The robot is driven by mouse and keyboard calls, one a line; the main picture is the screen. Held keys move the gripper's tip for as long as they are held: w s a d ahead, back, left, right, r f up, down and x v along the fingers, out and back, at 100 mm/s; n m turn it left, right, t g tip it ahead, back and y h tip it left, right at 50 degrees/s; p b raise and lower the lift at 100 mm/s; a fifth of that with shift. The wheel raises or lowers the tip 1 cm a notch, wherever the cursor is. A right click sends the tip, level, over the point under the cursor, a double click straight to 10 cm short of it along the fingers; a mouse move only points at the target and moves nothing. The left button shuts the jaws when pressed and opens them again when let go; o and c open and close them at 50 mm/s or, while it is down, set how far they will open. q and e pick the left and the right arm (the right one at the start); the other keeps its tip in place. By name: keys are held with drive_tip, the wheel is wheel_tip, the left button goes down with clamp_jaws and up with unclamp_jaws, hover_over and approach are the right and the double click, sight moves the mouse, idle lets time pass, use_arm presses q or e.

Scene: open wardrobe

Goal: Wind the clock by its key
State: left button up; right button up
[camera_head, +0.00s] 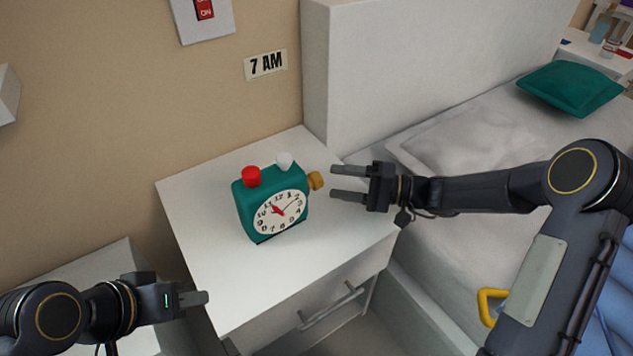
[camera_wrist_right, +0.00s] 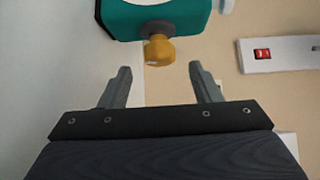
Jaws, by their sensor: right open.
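A teal alarm clock (camera_head: 271,206) with a white dial stands upright on the white nightstand (camera_head: 215,270). It has a red button (camera_head: 251,176) and a white one (camera_head: 284,161) on top. Its yellow winding key (camera_head: 316,180) sticks out of its right side. My right gripper (camera_head: 334,183) is open and empty just right of the key, pointing at it. In the right wrist view, the key (camera_wrist_right: 158,50) sits ahead, between the open fingers (camera_wrist_right: 160,85) and beyond their tips. My left gripper (camera_head: 205,298) is at the nightstand's front left; its finger gap does not show.
A red switch (camera_head: 204,9) and a "7 AM" sign (camera_head: 265,64) are on the wall behind. A bed (camera_head: 480,130) with a green pillow (camera_head: 570,88) lies to the right. A drawer handle (camera_head: 331,306) is on the nightstand's front. The nightstand top around the clock is clear.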

sight(322, 179)
drive_tip(key=a, duration=0.3)
drive_tip(key=w+a+b, duration=0.1)
drive_tip(key=a, duration=0.2)
drive_tip(key=shift+w+f, duration=0.1)
drive_tip(key=shift+d, duration=0.1)
drive_tip(key=c, duration=1)
drive_tip(key=shift+m+h+p, duration=0.3)
drive_tip(key=shift+p, duration=0.45)
drive_tip(key=m+h+p, duration=0.1)
drive_tip(key=p, duration=0.2)
drive_tip(key=m+g+h+p, duration=0.1)
drive_tip(key=h+p, duration=0.1)
drive_tip(key=p, duration=0.2)
drive_tip(key=shift+r+m+g, duration=0.25)
drive_tip(key=shift+m+g, duration=0.05)
drive_tip(key=shift+m, duration=0.1)
drive_tip(key=shift+f+m+g+h+p, duration=0.15)
drive_tip(key=shift+m+g+h+p, duration=0.15)
drive_tip(key=shift+p, duration=0.75)
drive_tip(key=shift+f, duration=0.15)
